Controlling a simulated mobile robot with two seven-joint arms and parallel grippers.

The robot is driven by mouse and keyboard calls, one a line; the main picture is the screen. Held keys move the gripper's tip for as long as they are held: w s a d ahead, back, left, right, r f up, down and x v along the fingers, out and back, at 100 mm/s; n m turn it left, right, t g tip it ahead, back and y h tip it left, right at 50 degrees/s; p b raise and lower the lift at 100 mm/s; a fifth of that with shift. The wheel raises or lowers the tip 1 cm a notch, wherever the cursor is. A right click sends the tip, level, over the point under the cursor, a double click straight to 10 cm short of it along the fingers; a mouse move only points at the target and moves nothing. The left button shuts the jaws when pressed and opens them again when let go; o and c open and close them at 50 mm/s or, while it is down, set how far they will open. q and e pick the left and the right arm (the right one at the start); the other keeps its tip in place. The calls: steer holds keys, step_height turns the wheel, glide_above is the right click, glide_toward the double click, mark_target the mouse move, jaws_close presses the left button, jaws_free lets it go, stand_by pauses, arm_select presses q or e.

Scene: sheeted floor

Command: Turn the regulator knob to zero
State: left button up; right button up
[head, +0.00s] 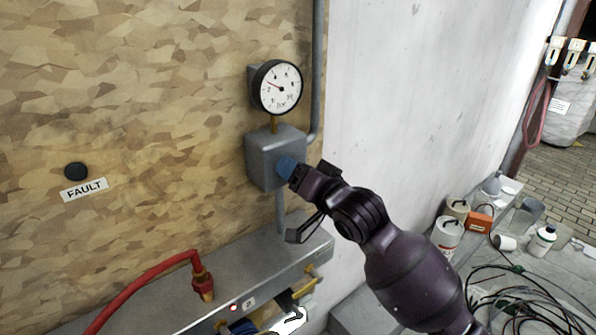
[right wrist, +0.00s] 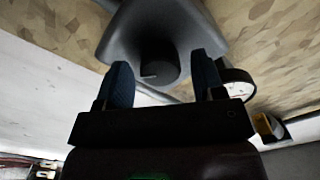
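The regulator is a grey box (head: 275,158) on the chipboard wall, with a round pressure gauge (head: 283,90) above it. The gauge needle points to the upper left; its numbers are too small to read. In the right wrist view the dark round regulator knob (right wrist: 156,66) sticks out of the grey box, with a small light mark on its face. My right gripper (head: 286,166) is at the box's front. In the wrist view its blue fingers (right wrist: 162,70) are open, one on each side of the knob, with gaps. The head view hides the knob behind the fingers. My left gripper is not in view.
A grey metal ledge (head: 190,298) with a red hose (head: 150,272) runs below the box. A grey pipe (head: 318,70) rises beside the gauge. A black button (head: 76,171) sits above a FAULT label (head: 84,189). Cables (head: 520,303) and containers lie at right.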

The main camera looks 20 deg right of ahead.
steer(key=c, duration=0.8)
steer(key=shift+n, duration=0.4)
steer(key=n, duration=2.4)
steer(key=shift+n, duration=0.4)
steer(key=o, duration=0.9)
